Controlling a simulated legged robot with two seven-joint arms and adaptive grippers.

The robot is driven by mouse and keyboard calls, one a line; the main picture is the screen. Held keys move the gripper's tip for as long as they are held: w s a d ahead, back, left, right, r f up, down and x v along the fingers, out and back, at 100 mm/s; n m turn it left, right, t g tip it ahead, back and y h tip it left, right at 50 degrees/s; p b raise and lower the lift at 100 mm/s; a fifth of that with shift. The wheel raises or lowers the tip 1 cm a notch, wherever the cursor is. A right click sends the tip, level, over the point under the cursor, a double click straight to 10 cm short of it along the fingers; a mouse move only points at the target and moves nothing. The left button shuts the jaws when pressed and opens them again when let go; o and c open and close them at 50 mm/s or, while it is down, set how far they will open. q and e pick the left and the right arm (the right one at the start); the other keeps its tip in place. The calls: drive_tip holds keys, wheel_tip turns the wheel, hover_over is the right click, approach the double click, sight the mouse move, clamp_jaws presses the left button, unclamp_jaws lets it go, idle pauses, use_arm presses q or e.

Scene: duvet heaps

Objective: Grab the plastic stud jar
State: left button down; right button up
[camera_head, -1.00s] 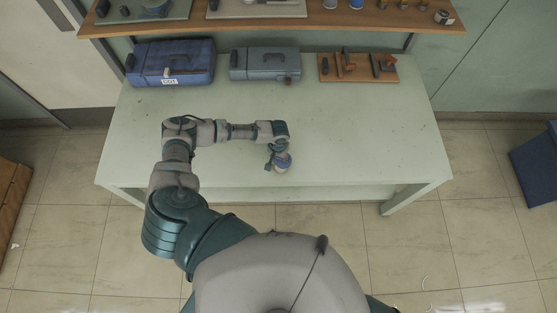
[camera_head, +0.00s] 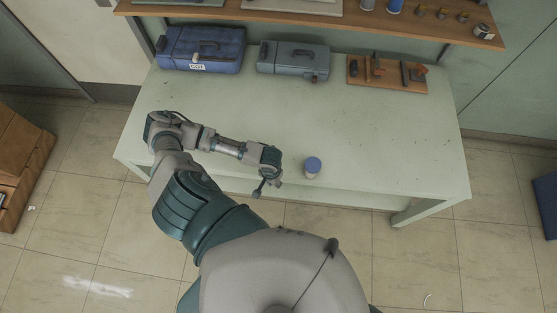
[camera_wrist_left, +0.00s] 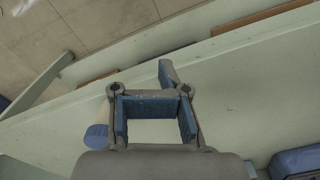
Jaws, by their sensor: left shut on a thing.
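The plastic stud jar (camera_head: 313,167), pale with a blue lid, stands upright on the pale green table near its front edge in the head view. My left gripper (camera_head: 262,188) is to its left, with a clear gap between them. In the left wrist view the blue lid (camera_wrist_left: 97,137) shows at the left, outside the fingers. The left gripper's blue-padded fingers (camera_wrist_left: 155,118) frame a gap with tabletop behind, and a blue bar spans its far side. The jar is not between them; whether anything is gripped is unclear. My right gripper is out of view.
A blue toolbox (camera_head: 202,50), a grey toolbox (camera_head: 292,60) and a wooden board with tools (camera_head: 388,74) line the back of the table (camera_head: 400,140). A wooden shelf (camera_head: 330,22) with small items is above. The table's right side is clear.

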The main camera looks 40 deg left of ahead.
use_arm(q)
drive_tip(key=shift+s+d+r, duration=0.1)
drive_tip(key=shift+s+d, duration=0.05)
drive_tip(key=shift+s, duration=0.05)
drive_tip(key=shift+c, duration=1.9)
unclamp_jaws()
